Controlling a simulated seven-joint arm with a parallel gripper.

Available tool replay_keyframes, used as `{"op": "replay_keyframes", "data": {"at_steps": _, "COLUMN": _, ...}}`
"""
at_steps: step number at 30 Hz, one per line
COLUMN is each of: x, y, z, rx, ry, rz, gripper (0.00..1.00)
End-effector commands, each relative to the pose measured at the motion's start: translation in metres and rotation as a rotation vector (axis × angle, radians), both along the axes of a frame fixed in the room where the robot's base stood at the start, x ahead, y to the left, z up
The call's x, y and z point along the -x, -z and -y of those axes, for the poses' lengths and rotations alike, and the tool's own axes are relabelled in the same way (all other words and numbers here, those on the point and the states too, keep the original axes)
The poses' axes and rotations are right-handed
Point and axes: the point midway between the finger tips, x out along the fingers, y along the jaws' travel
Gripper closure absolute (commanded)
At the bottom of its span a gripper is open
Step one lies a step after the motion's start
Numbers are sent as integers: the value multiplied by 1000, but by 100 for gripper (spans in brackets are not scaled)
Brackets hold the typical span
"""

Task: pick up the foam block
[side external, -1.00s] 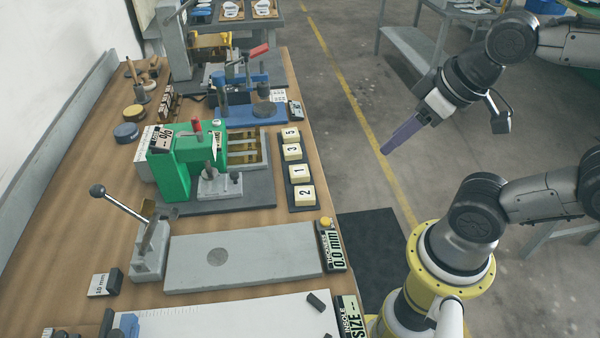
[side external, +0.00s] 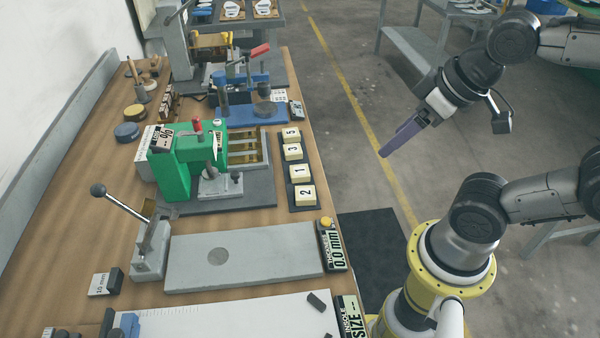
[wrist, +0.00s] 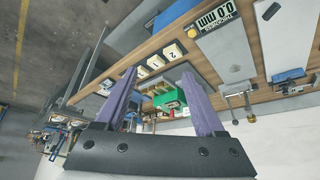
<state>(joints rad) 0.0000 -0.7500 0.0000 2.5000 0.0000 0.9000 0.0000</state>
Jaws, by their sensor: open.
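Several cream blocks (side external: 292,152) with the numbers 5, 3, 1 and 2 sit in a row on a dark strip along the bench's right edge. They look like foam blocks, but I cannot tell which one is meant. Some of them show in the wrist view (wrist: 172,52). My gripper (side external: 383,153) hangs over the floor to the right of the bench, well apart from the blocks. In the wrist view, its two purple fingers (wrist: 158,74) are spread with nothing between them.
A green press (side external: 172,170) stands left of the blocks, with a blue vise-like machine (side external: 250,115) behind it. A grey plate (side external: 245,268) with a thickness display (side external: 333,248) lies in front. A lever (side external: 118,200) rises at the left. The floor below my gripper is clear.

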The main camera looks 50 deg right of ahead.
Motion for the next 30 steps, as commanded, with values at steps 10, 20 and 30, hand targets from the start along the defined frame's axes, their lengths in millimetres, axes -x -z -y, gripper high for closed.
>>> {"op": "replay_keyframes", "data": {"at_steps": 10, "x": -17, "y": -26, "z": 0, "rx": 120, "ry": -224, "rz": 0, "gripper": 29}}
{"op": "replay_keyframes", "data": {"at_steps": 20, "x": -110, "y": -46, "z": 0, "rx": 244, "ry": -560, "rz": -157, "gripper": 29}}
{"op": "replay_keyframes", "data": {"at_steps": 30, "x": -212, "y": 19, "z": 0, "rx": 231, "ry": -770, "rz": -379, "gripper": 29}}
